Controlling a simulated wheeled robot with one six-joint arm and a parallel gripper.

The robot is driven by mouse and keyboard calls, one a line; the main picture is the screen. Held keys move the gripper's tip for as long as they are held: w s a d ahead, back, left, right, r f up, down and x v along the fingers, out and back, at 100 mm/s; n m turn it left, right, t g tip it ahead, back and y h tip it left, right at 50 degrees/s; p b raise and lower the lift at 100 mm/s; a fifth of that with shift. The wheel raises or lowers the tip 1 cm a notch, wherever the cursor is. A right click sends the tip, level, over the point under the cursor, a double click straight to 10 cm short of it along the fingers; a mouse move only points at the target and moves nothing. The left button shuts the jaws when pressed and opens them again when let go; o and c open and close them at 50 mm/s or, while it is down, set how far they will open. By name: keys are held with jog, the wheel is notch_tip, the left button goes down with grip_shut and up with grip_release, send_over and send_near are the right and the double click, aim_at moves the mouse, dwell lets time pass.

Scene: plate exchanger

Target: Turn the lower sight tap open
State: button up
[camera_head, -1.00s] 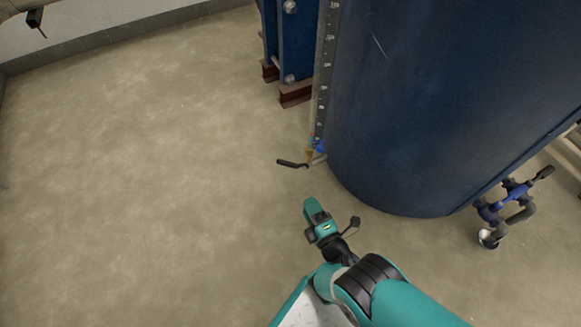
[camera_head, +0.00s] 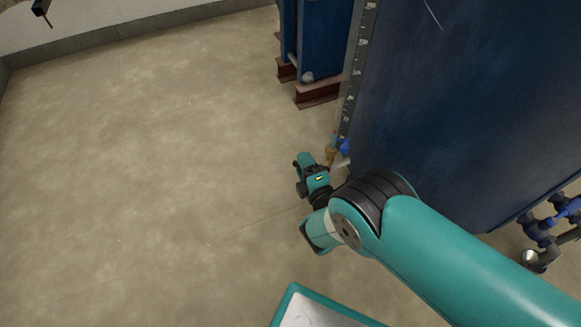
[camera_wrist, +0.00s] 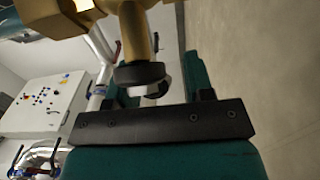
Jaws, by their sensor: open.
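The lower sight tap (camera_head: 332,152) is a small brass fitting at the foot of the sight gauge, beside the dark blue tank. Its black lever is mostly hidden behind my gripper (camera_head: 307,160) in the head view. In the wrist view the tap's brass body (camera_wrist: 137,32) hangs from the top, with a black collar and a pale end below it. My gripper (camera_wrist: 158,85) is open there, with teal fingers left and right of this lower end. I cannot tell whether either finger touches it.
The blue tank (camera_head: 450,120) stands close on the right. Blue valves and pipes (camera_head: 540,232) sit at its lower right. Blue plates on red-brown feet (camera_head: 317,92) stand behind. The floor to the left (camera_head: 140,170) is clear. A white control panel (camera_wrist: 45,105) shows in the wrist view.

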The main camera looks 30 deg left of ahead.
jog(key=shift+a, duration=0.25)
jog(key=shift+s+a, duration=0.1)
jog(key=shift+s, duration=0.05)
grip_shut()
